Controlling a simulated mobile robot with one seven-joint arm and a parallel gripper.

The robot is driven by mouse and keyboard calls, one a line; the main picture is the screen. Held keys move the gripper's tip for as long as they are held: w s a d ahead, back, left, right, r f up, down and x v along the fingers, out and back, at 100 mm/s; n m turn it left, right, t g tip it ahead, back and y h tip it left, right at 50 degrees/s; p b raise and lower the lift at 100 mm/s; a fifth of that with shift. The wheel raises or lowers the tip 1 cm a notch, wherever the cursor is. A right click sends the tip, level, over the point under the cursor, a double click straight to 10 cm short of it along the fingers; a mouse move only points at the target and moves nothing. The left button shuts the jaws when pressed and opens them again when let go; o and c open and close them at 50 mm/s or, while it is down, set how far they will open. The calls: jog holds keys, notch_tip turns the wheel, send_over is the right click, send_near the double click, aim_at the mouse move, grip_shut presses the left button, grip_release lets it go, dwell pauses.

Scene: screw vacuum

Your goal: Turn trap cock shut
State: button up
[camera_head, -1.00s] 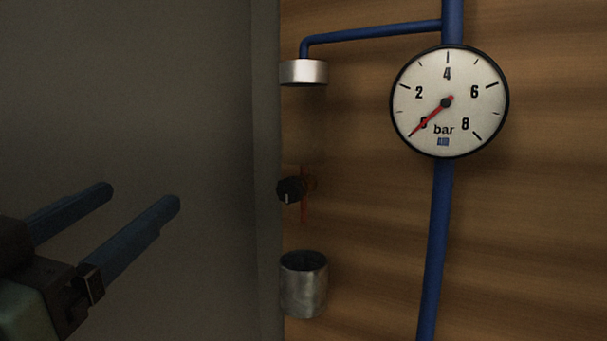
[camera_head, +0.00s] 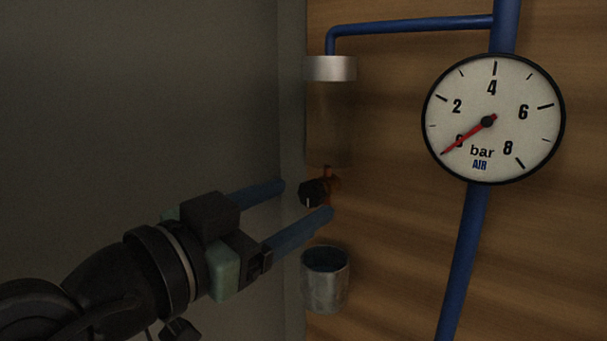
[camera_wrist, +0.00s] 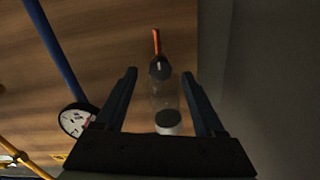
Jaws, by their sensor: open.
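The trap cock is a small black knob (camera_head: 313,193) with a white mark, on an orange-brown body under a clear bowl (camera_head: 328,125) with a silver cap (camera_head: 330,68). The white mark points down in the head view. My gripper (camera_head: 306,199) is open, with one blue finger at the knob's upper left and the other at its lower right. In the wrist view the knob (camera_wrist: 160,68) shows between the fingertips of my gripper (camera_wrist: 160,74), with an orange strip (camera_wrist: 155,42) beyond it. I cannot tell whether a finger touches the knob.
A metal cup (camera_head: 326,282) sits just below the cock. A pressure gauge (camera_head: 493,118) on a blue pipe (camera_head: 462,250) is to the right, its red needle near 0. A grey wall (camera_head: 150,90) stands close on the left.

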aim_at(312, 194)
jog(key=shift+p+x, duration=0.4)
jog(key=shift+x, duration=0.9)
grip_shut()
